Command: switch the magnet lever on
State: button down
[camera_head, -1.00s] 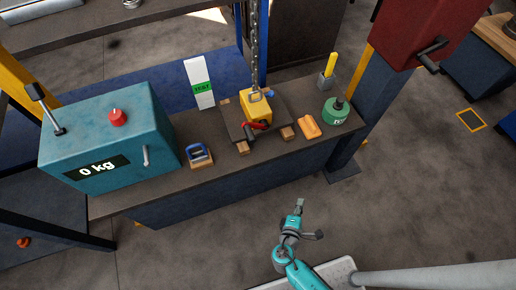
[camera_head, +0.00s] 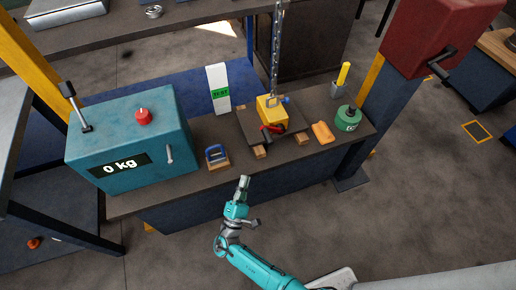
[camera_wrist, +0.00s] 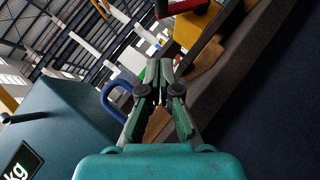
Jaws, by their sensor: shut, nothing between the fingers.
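The yellow lifting magnet (camera_head: 267,108) sits on a dark plate on the bench and hangs on a chain from above. Its red lever (camera_head: 272,128) is at the magnet's front, and a blue part shows at its right side. In the wrist view the red lever (camera_wrist: 180,7) and part of the yellow magnet (camera_wrist: 192,28) show at the top, beyond my fingers. My gripper (camera_head: 244,180) is shut and empty, in front of the bench edge and short of the magnet. My gripper also shows in the wrist view (camera_wrist: 158,68), fingertips together, touching nothing that I can make out.
A teal box (camera_head: 125,140) reading 0 kg stands on the bench's left. A blue-handled block (camera_head: 216,157), a white and green TEST card (camera_head: 218,90), an orange piece (camera_head: 323,132) and a green weight (camera_head: 347,118) surround the magnet's plate. The chain (camera_head: 276,50) rises above the magnet.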

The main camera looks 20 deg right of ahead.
jog(key=x, duration=1)
jog(key=shift+w+d+r, duration=0.1)
jog(key=shift+d+r, duration=0.1)
jog(key=shift+d, duration=0.05)
jog(key=shift+d+r, duration=1.15)
jog(key=shift+d, duration=0.2)
jog(key=shift+r, duration=0.15)
